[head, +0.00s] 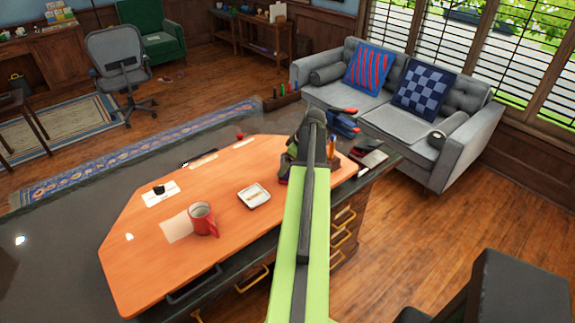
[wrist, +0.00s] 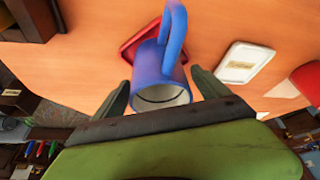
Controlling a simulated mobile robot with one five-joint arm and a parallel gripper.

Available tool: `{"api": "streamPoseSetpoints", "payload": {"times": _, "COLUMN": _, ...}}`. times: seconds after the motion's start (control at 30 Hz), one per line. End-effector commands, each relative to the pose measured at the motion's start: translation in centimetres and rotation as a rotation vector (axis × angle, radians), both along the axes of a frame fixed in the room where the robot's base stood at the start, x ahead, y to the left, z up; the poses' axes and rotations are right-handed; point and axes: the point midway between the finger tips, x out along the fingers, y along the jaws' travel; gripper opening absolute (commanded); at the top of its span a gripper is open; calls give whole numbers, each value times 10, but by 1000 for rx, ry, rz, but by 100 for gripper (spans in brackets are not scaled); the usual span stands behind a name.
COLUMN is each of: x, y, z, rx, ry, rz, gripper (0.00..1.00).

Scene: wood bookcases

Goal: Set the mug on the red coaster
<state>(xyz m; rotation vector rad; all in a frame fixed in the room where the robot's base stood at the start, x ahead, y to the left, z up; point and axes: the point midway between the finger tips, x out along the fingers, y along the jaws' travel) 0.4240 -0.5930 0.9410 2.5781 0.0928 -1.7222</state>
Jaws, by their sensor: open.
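A blue mug (wrist: 150,62) shows in the wrist view, its open mouth facing the camera and its handle pointing up in the picture. The red coaster (wrist: 128,48) lies on the orange desk top behind the mug, which covers part of it. The mug overlaps the coaster; I cannot tell whether its base rests fully on it. My gripper (wrist: 160,84) is open, one finger on each side of the mug, with gaps visible. In the head view my arm hides the blue mug and coaster.
A red mug (head: 202,218) stands on the desk (head: 150,265) by a sheet of paper (head: 177,228). A white dish (head: 254,195) lies between it and my arm; it also shows in the wrist view (wrist: 243,62). The desk's front left is clear.

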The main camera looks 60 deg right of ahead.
Motion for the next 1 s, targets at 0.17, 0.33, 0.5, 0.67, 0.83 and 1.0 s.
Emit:
{"api": "streamPoseSetpoints", "payload": {"times": 0.17, "x": -2, "y": 0, "z": 9, "rx": 0, "ry": 0, "rz": -1, "gripper": 85}}
{"api": "streamPoseSetpoints", "payload": {"times": 0.33, "x": -11, "y": -1, "z": 35, "rx": -1, "ry": 0, "rz": -1, "gripper": 85}}
{"api": "streamPoseSetpoints", "payload": {"times": 0.5, "x": -26, "y": -2, "z": 74, "rx": 1, "ry": 0, "rz": -3, "gripper": 85}}
{"api": "streamPoseSetpoints", "payload": {"times": 0.67, "x": -39, "y": -3, "z": 106, "rx": 1, "ry": 0, "rz": -2, "gripper": 85}}
{"api": "streamPoseSetpoints", "payload": {"times": 0.83, "x": -47, "y": -4, "z": 116, "rx": 0, "ry": 0, "rz": -2, "gripper": 85}}
{"api": "streamPoseSetpoints", "payload": {"times": 1.0, "x": -47, "y": -4, "z": 113, "rx": 0, "ry": 0, "rz": -1, "gripper": 85}}
